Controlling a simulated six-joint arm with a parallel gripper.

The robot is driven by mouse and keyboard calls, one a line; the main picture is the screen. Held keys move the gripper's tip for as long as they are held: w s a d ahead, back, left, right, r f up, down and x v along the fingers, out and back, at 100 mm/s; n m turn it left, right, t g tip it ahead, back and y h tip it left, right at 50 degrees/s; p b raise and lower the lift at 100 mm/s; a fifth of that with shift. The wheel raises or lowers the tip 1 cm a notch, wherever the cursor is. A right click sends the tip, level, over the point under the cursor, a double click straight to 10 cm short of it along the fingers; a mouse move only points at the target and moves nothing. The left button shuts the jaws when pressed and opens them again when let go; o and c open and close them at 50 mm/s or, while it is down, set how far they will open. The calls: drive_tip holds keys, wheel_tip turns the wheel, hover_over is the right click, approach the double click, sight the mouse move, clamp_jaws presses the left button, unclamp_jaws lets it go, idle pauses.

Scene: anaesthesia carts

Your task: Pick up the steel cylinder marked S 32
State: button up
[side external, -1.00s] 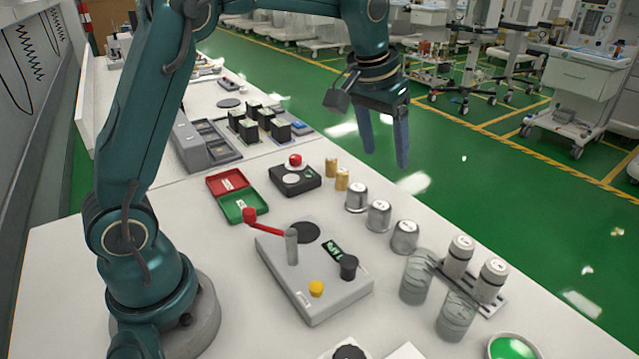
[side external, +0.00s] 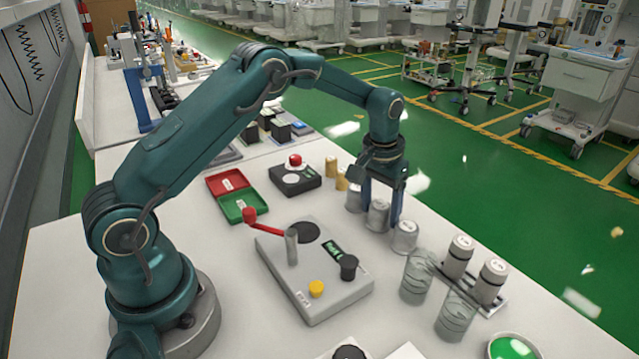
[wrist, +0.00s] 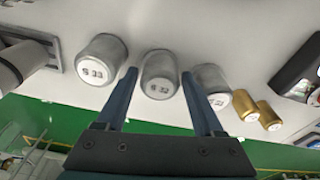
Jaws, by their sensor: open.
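The steel cylinder marked S 32 (wrist: 160,75) stands upright on the white table, the middle one of three steel cylinders in a row. It also shows in the side view (side external: 378,216), partly behind a finger. My gripper (wrist: 160,76) is open, pointing down, with one finger on each side of this cylinder. In the side view my gripper (side external: 382,208) is low over the row. I cannot tell whether either finger touches the cylinder.
A steel cylinder marked S 33 (wrist: 103,60) stands close to one finger, and another steel cylinder (wrist: 212,85) stands close to the other. A grey control box (side external: 320,280) with a red lever stands nearby.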

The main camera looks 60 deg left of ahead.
clamp_jaws()
